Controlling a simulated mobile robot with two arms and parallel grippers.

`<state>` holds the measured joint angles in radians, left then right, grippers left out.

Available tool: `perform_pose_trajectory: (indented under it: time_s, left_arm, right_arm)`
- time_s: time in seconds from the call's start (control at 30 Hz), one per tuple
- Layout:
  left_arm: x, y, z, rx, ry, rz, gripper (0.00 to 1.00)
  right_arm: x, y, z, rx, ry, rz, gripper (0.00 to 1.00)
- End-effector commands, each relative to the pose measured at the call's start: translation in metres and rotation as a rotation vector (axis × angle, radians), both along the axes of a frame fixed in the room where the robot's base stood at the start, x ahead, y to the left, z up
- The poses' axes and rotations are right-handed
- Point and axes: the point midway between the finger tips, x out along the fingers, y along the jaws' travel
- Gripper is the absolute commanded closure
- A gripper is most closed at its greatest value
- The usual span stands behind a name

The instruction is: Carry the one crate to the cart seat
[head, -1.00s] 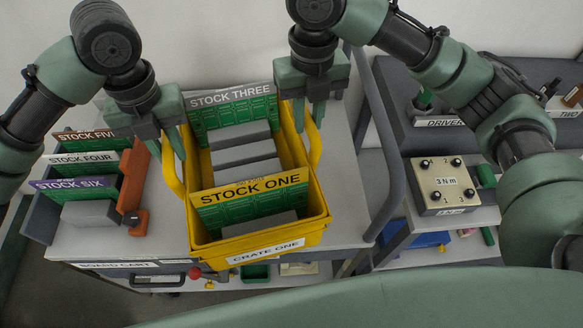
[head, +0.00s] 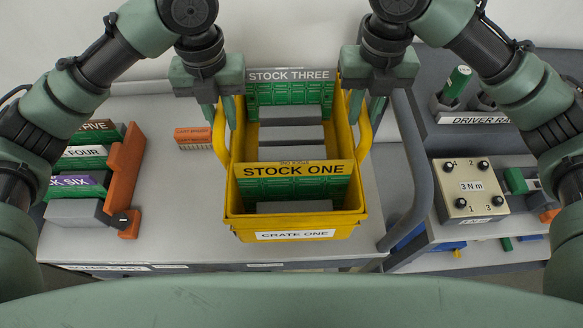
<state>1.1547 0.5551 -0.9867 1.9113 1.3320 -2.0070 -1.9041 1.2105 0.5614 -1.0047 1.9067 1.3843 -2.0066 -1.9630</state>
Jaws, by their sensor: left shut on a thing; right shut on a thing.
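The yellow crate labelled CRATE ONE (head: 297,236) is in the middle of the head view, over the grey top of the board cart (head: 190,225). It holds a green board labelled STOCK THREE (head: 290,92) at the back and one labelled STOCK ONE (head: 293,187) at the front, with grey blocks between. My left gripper (head: 222,115) is shut on the crate's left handle. My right gripper (head: 364,112) is shut on its right handle. The fingertips are partly hidden by the handles. I cannot tell whether the crate touches the cart top. No cart seat is clearly identifiable.
A rack of boards (head: 85,180) with an orange end piece (head: 125,178) stands at the left. At the right are a grey cart rail (head: 412,170), a 3 Nm box (head: 468,188) and a driver rack (head: 475,118).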

Motion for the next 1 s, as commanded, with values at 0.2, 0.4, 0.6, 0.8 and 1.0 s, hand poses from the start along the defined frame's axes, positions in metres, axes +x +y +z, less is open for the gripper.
perform_pose_trajectory:
  time_s: [0.2,0.4,0.6,0.8,1.0]
  left_arm:
    - [0.001,0.003,0.001,0.007,-0.001,0.005,1.0]
    - [0.001,0.003,-0.005,0.007,-0.001,0.005,1.0]
    - [0.001,0.003,-0.016,0.007,-0.001,0.005,1.0]
    - [0.001,0.003,-0.029,0.007,-0.001,0.005,1.0]
    - [0.001,0.003,-0.042,0.007,-0.001,0.005,1.0]
  right_arm:
    - [0.001,-0.003,0.001,-0.007,-0.002,-0.006,1.0]
    - [0.001,-0.003,-0.005,-0.008,-0.001,-0.006,1.0]
    - [0.001,-0.003,-0.016,-0.008,-0.001,-0.006,1.0]
    - [0.001,-0.003,-0.029,-0.008,-0.001,-0.007,1.0]
    - [0.001,-0.003,-0.042,-0.008,-0.002,-0.006,1.0]
